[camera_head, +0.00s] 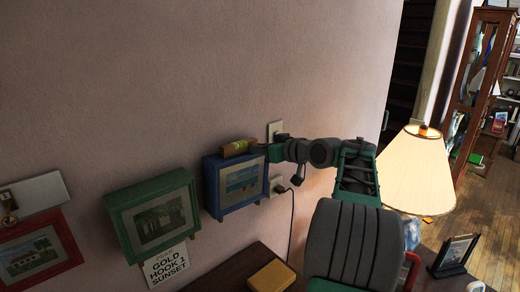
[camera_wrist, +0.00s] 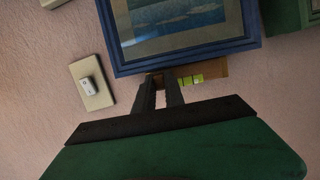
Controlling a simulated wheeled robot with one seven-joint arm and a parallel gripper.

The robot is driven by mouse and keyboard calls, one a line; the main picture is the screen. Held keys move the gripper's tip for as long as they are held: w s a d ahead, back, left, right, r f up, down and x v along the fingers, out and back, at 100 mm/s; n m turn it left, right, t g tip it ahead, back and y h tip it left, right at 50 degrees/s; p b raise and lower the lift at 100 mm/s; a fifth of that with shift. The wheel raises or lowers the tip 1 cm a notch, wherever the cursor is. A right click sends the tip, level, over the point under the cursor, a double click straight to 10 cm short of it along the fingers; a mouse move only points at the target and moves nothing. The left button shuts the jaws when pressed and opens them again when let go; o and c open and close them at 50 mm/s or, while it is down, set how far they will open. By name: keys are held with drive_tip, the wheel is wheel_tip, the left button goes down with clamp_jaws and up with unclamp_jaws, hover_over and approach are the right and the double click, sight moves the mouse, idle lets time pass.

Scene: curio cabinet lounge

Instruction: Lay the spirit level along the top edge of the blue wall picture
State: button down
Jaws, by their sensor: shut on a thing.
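The spirit level (camera_head: 237,148) is a short wooden-brown bar with a yellow-green vial. It is at the top edge of the blue wall picture (camera_head: 208,187), roughly in line with that edge. My gripper (camera_head: 263,150) comes in from the right and is shut on the level's near end. In the wrist view the fingers (camera_wrist: 160,82) grip one end of the level (camera_wrist: 214,70), and its vial shows beside them. The level lies close along the edge of the blue frame (camera_wrist: 190,54) there. I cannot tell whether it touches the frame.
A green picture (camera_head: 120,218) hangs left of the blue one, with a red picture (camera_head: 72,240) further left. A "GOLD HOOK 1 SUNSET" card (camera_head: 166,265) is below the green picture. A wall switch (camera_head: 274,130) is beside my gripper. A yellow block (camera_head: 271,277) lies on the table below. A lamp (camera_head: 416,175) stands right.

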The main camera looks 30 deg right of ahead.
drive_tip(key=c, duration=1.3)
unclamp_jaws()
drive_tip(key=shift+c, duration=0.2)
